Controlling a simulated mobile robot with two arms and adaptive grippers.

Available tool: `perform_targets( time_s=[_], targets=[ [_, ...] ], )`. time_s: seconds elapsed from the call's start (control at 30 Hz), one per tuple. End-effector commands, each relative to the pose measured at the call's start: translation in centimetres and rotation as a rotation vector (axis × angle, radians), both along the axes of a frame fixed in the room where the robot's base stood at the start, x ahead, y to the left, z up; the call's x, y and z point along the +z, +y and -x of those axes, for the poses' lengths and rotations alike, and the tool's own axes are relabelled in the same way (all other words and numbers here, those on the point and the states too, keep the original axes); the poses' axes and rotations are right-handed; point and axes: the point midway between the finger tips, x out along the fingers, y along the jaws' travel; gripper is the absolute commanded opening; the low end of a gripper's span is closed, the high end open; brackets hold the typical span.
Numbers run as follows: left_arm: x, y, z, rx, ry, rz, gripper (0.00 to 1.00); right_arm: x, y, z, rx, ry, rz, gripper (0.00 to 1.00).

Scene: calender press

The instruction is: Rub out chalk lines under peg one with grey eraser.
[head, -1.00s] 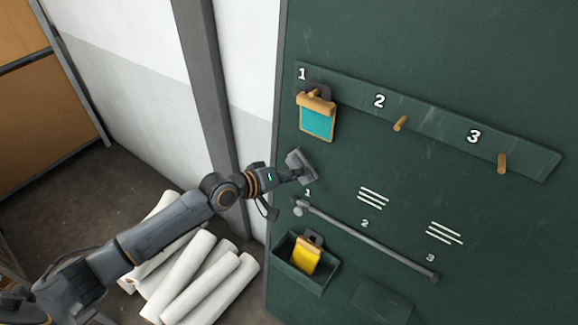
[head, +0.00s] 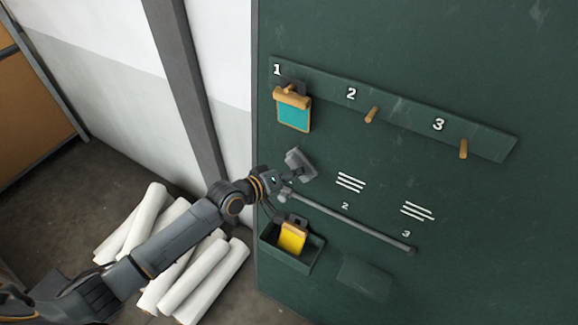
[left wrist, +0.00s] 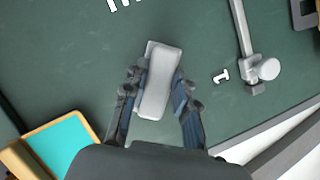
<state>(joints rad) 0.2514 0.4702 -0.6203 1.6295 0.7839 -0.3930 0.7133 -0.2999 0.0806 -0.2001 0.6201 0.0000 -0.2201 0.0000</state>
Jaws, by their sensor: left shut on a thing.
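My left gripper (head: 287,172) is shut on the grey eraser (head: 299,164), at the dark green board below peg one (head: 290,89). In the left wrist view the eraser (left wrist: 158,82) sits between both fingers of the gripper (left wrist: 157,92), its pale back towards the camera. I cannot tell whether its far face touches the board. No chalk lines show on the bare board around the eraser; what lies behind it is hidden. The chalk numeral 1 (left wrist: 221,76) shows in the left wrist view. My right gripper is not in view.
A teal clipboard (head: 294,113) hangs on peg one. Chalk lines remain under peg two (head: 350,182) and peg three (head: 417,211). A grey rail (head: 350,222) crosses below. A green bin (head: 312,258) holds a yellow item (head: 291,238). White rolls (head: 190,270) lie on the floor.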

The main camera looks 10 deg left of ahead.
Motion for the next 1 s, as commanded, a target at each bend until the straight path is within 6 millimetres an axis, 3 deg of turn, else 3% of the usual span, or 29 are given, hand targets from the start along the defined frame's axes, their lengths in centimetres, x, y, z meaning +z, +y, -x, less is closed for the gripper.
perform_targets(
  time_s=[0.33, 0.7, 1.0],
  targets=[
    [-0.1, -0.9, 0.2, 0.001, 0.0, -0.001, 0.0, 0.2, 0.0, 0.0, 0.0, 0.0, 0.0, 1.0],
    [-0.3, 1.9, -0.6, 0.001, -0.001, -0.003, 0.0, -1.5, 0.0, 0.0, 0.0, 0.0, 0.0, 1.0],
    [-0.3, 3.1, -1.1, 0.001, -0.002, -0.002, 0.0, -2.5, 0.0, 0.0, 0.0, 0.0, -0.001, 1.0]
  ],
)
